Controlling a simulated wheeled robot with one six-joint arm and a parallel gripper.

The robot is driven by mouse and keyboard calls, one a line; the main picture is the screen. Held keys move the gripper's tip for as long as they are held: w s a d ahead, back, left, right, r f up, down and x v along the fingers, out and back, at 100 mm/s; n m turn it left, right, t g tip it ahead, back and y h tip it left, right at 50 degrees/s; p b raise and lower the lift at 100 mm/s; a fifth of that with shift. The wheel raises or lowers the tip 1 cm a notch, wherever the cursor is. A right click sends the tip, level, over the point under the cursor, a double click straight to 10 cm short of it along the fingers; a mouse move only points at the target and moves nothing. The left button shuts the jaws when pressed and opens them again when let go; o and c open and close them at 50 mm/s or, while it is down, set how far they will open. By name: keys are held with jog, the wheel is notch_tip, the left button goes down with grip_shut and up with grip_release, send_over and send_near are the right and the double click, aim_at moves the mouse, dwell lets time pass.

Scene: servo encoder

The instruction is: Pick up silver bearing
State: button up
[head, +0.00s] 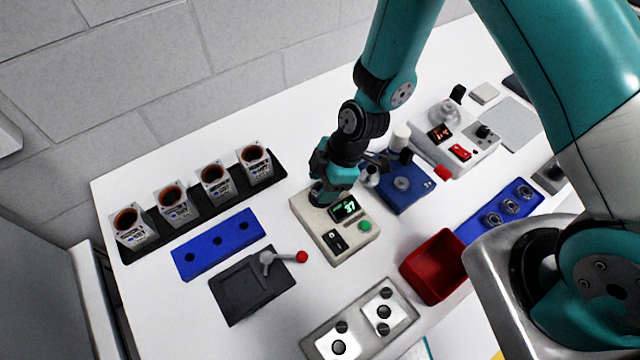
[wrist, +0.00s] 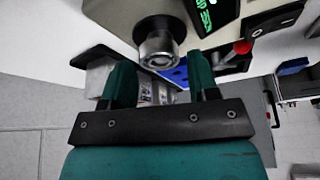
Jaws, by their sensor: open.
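A silver ring-shaped part that looks like a bearing (wrist: 158,50) sits at a dark round post on the beige display box (head: 345,240). My gripper (wrist: 161,75) is open and empty, with its two teal fingers apart. In the wrist view the silver part lies just beyond the fingertips, roughly centred between them; I cannot tell whether they touch it. In the head view my gripper (head: 328,195) is over the back left of the beige box and hides the part. Several silver bearings (head: 510,207) sit in a blue tray (head: 468,233) at the right.
A blue device (head: 408,199) stands close right of my gripper. A red bin (head: 434,266) is in front of it. A black rack (head: 140,250) with several motor housings, a blue block (head: 217,244) and a dark lever fixture (head: 250,287) are left. Bare white table lies between them.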

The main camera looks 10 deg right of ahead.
jog(key=shift+a+f, duration=0.15)
jog(key=shift+f, duration=0.3)
jog(key=c, duration=0.8)
jog(key=shift+r, duration=0.1)
